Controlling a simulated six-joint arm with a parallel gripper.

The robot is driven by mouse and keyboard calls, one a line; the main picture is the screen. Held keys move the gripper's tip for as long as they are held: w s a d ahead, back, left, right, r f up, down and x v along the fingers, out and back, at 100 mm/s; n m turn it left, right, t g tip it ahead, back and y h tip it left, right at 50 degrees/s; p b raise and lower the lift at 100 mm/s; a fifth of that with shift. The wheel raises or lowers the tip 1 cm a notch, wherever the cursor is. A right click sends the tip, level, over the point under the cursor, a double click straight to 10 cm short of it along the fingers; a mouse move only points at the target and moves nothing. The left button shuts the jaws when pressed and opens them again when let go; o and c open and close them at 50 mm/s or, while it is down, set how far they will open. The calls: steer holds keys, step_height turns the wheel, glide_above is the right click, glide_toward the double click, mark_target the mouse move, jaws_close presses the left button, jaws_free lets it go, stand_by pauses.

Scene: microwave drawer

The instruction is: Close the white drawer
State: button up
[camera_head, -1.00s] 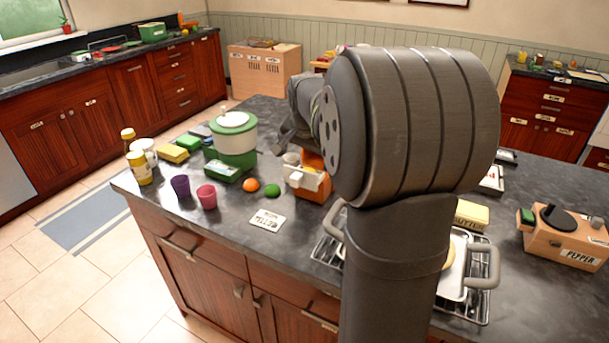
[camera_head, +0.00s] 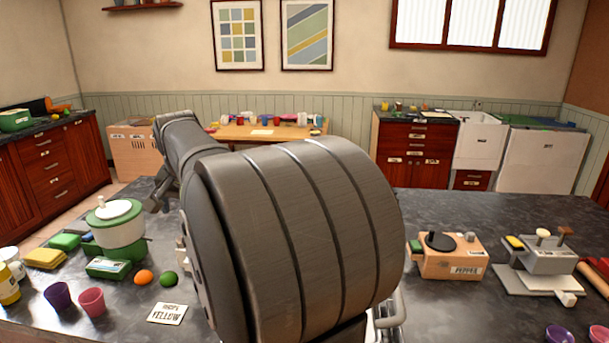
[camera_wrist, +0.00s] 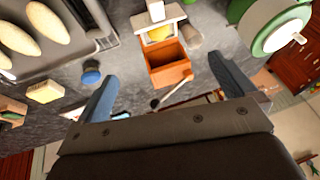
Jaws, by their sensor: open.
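My gripper (camera_wrist: 162,70) is open and empty, with its two blue-grey fingers spread wide in the wrist view. Beyond and between the fingertips is a small orange box-like compartment (camera_wrist: 187,73), open at the top, joined to a white part with a yellow piece on it; a thin handle lies near its front. The fingers appear apart from it. I cannot tell whether this is the white drawer. In the head view my arm hides most of that area. A grey appliance (camera_head: 545,258) at the right has a white low part (camera_head: 535,284) with a small handle sticking out in front.
A green and white canister (camera_head: 117,232) stands left of my arm, near an orange ball (camera_head: 144,277) and a green ball (camera_head: 169,279). A tan pepper box (camera_head: 447,258) stands right of my arm. A tray with loaves (camera_wrist: 50,50) shows in the wrist view. Bare counter lies at the back right.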

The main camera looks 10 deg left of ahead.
steer(key=c, duration=1.1)
steer(key=shift+s, duration=0.1)
steer(key=c, duration=0.3)
steer(key=shift+s+a+f+n, duration=0.1)
steer(key=shift+s+f+n, duration=0.05)
steer(key=shift+n, duration=0.65)
steer(key=c, duration=0.4)
steer(key=shift+s+a+f+n, duration=0.15)
steer(key=shift+s+n, duration=0.2)
steer(key=shift+n, duration=0.55)
jaws_close()
steer(key=s+a+f+n+h, duration=0.15)
steer(key=s+n, duration=0.35)
steer(key=n, duration=1.1)
steer(key=s+a+f+n+h, duration=0.15)
steer(key=s+n, duration=0.25)
steer(key=n, duration=1.2)
steer(key=w+f, duration=0.7)
steer(key=f, duration=0.3)
steer(key=shift+w+y, duration=0.25)
steer(key=shift+y, duration=0.15)
